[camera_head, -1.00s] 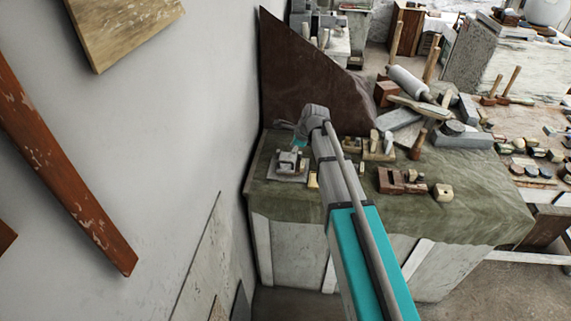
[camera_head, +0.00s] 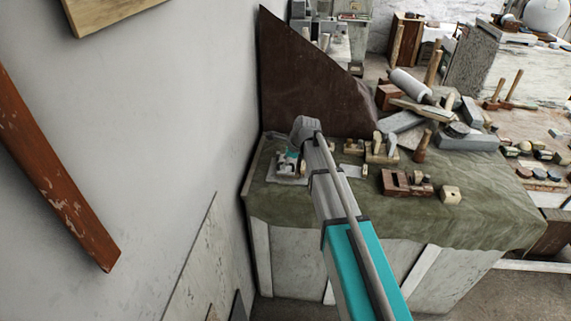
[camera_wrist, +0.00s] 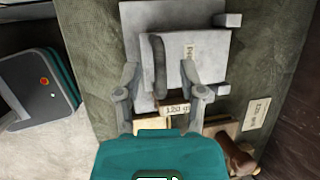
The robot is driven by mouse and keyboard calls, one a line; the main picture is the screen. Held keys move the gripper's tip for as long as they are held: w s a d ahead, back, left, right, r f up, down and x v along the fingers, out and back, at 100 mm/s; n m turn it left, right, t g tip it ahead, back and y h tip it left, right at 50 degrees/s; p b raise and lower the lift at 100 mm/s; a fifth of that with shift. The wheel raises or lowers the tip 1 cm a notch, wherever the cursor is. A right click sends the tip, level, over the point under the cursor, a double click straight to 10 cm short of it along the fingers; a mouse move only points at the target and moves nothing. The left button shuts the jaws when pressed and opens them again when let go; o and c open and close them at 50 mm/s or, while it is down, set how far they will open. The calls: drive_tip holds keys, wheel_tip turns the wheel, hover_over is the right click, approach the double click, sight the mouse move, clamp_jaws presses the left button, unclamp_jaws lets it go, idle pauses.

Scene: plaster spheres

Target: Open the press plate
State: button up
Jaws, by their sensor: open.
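The press is a light grey metal block on the green cloth, seen in the wrist view with its flat plate (camera_wrist: 200,55) filling the upper middle. A dark grey bar-like handle (camera_wrist: 160,60) runs along the plate's left side. My gripper (camera_wrist: 160,76) is open, with one finger on each side of the handle's lower end; I cannot tell whether either finger touches it. In the head view the press (camera_head: 289,166) sits at the bench's left end, partly hidden by my arm and gripper.
A small paper label (camera_wrist: 176,109) lies just below the handle, and another card (camera_wrist: 256,113) is to the right. A wooden-handled tool (camera_wrist: 233,153) is at lower right. The brown sloped panel (camera_head: 305,85) stands behind the bench, with the white wall at left.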

idle(0.3)
clamp_jaws()
